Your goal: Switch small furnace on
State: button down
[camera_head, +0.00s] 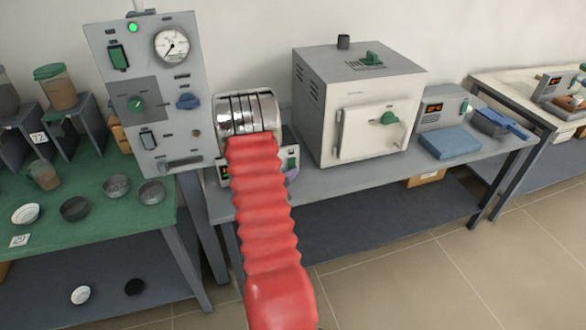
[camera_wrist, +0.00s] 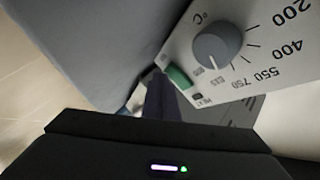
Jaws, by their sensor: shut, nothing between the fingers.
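In the wrist view, a pale control panel (camera_wrist: 275,72) carries a grey round knob (camera_wrist: 217,46) with a °C scale around it. A green switch (camera_wrist: 179,78) sits at the panel's edge beside the knob. My gripper (camera_wrist: 158,78) is shut and empty, its narrow dark fingers reaching close to the green switch. I cannot tell whether they touch it. The switch's position is unclear.
A large grey furnace (camera_head: 360,100) with a closed white door stands right on the same bench. An upright grey gauge panel (camera_head: 150,95) stands left. Several small dishes lie on the green table (camera_head: 100,235). A blue box (camera_head: 450,142) lies further right.

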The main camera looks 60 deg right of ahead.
jog(key=shift+w+d, duration=0.1)
dwell(0.3)
dwell(0.3)
jog(key=shift+s+a+r, duration=0.1)
jog(key=shift+s+a, duration=0.4)
jog(key=shift+s+a+r, duration=0.15)
jog(key=shift+s+a, duration=0.75)
jog(key=shift+s+a+r, duration=0.15)
jog(key=shift+s+a, duration=0.7)
jog(key=shift+a, duration=0.05)
